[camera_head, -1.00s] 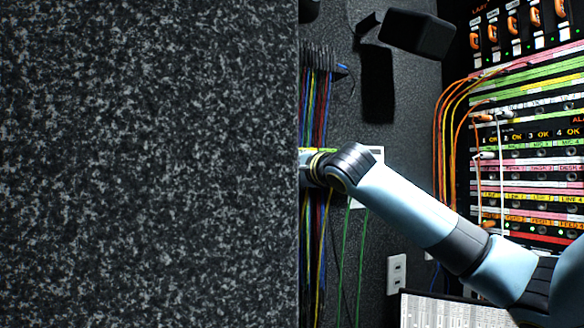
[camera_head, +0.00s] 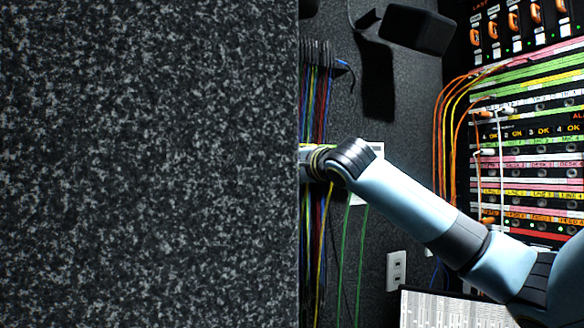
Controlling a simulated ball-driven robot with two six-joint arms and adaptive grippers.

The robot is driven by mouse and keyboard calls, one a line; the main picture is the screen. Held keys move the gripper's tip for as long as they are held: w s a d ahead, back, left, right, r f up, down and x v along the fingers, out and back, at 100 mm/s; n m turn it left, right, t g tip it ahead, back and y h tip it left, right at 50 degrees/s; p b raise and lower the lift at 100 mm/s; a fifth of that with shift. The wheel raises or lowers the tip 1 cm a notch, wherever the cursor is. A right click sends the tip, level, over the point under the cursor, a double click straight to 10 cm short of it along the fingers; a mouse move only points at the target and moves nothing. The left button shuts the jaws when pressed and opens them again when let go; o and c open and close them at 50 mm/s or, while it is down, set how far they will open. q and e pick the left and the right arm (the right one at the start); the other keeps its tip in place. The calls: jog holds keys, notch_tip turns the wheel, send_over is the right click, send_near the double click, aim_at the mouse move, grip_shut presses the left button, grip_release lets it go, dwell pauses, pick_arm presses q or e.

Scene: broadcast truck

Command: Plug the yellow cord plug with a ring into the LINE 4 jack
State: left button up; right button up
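My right arm (camera_head: 410,210) comes in from the lower right and reaches left. Its wrist (camera_head: 350,160) is in front of the hanging cords, and its gripper is hidden behind the speckled wall edge. My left gripper is not in view. A yellow cord (camera_head: 326,220) hangs just below the wrist; I cannot see its plug or a ring. The jack panel (camera_head: 530,172) stands at the right. Its yellow strip (camera_head: 515,194) carries LINE labels, with LINE 4 (camera_head: 572,197) small at the right edge.
A speckled wall (camera_head: 150,165) fills the left half. A cord rack (camera_head: 318,54) holds several coloured cords. Orange and yellow patch cords (camera_head: 440,130) loop beside the panel.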

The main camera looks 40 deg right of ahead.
dwell(0.5)
jog(key=shift+r, duration=0.1)
grip_shut()
jog(key=o, duration=0.7)
grip_release()
jog(key=shift+o, duration=0.2)
jog(key=v, duration=0.7)
jog(key=shift+s, duration=0.25)
